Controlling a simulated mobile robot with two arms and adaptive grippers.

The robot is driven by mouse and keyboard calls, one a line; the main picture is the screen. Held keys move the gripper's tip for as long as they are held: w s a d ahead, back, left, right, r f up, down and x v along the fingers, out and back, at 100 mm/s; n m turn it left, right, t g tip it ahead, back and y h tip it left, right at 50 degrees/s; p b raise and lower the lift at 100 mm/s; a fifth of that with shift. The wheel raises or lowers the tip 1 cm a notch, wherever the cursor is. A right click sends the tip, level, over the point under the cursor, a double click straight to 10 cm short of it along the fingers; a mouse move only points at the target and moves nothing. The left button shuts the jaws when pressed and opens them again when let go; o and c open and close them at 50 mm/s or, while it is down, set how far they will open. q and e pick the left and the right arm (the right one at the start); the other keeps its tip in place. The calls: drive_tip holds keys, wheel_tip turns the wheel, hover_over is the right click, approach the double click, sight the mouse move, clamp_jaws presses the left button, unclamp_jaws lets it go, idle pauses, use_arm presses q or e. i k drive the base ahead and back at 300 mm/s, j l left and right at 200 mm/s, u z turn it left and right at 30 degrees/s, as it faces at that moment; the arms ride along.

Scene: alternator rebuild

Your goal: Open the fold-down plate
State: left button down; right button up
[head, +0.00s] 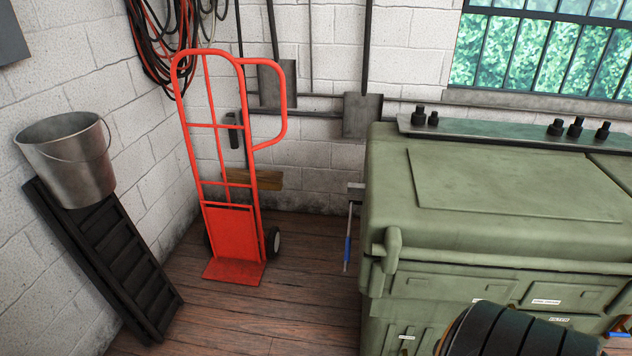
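A red hand truck (222,160) stands upright against the white brick wall, left of the middle in the head view. A flat red plate (229,232) stands upright against the lower part of its frame. Below it a short red toe plate (233,272) lies flat at floor level, pointing toward me. I cannot tell for sure which of these two is the fold-down plate. Neither of my grippers shows in this view, and nothing is seen touching the hand truck.
A metal bucket (72,160) and a black slatted ramp-like piece (105,262) are at the left wall. A large green cabinet (500,240) fills the right. A dark ribbed round object (525,332) is at the bottom right. Wooden floor (270,315) before the truck is clear.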

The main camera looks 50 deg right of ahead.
sight(232, 233)
drive_tip(key=z, duration=0.95)
drive_tip(key=i+j+z, duration=0.15)
drive_tip(key=i, duration=0.3)
drive_tip(key=i+j+z, duration=0.1)
drive_tip(key=i+j, duration=0.15)
drive_tip(key=i, duration=0.2)
